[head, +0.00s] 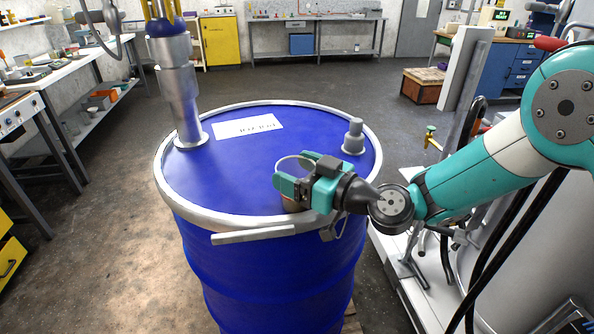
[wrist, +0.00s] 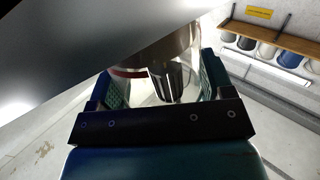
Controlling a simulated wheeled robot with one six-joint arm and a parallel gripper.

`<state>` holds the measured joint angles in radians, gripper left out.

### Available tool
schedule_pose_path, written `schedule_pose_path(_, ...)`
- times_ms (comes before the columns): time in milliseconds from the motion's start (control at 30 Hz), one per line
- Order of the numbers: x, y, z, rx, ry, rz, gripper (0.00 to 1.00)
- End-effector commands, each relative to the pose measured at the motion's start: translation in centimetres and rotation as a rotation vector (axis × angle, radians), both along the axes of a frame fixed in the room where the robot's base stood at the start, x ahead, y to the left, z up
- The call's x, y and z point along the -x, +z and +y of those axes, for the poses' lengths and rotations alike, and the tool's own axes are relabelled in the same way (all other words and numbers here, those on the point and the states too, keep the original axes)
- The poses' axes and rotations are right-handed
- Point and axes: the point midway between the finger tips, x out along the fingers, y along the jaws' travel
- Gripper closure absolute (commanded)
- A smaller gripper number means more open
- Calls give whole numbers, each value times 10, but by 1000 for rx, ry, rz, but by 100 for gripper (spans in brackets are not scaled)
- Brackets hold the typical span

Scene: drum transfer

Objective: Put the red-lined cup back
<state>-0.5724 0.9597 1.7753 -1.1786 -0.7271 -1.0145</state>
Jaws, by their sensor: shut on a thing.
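My gripper (head: 297,180) is over the front right part of the blue drum's lid (head: 230,180) and is shut on a cup (head: 291,205). In the head view the cup's round rim shows above the teal fingers and its brownish lower part below them. I cannot tell whether it touches the lid. In the wrist view the cup (wrist: 160,55) sits between the two fingers of my gripper (wrist: 157,82), and a dark red line shows on it. Part of the cup is hidden by a grey shape.
A grey pipe (head: 180,100) stands on the lid at the left, a short capped fitting (head: 354,138) at the right. A white label (head: 248,126) lies at the back. In the wrist view a wooden shelf (wrist: 280,36) has several cups below it and a yellow sign (wrist: 258,12) above.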

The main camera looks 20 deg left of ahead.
Motion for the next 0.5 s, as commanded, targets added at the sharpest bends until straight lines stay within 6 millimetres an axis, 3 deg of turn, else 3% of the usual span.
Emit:
schedule_pose_path(267,0,-4,0,0,1,1,52)
schedule_pose_path(300,0,-3,0,0,1,1,17)
schedule_pose_path(367,0,-3,0,0,1,1,3)
schedule_pose_path(500,0,-3,0,0,1,1,0)
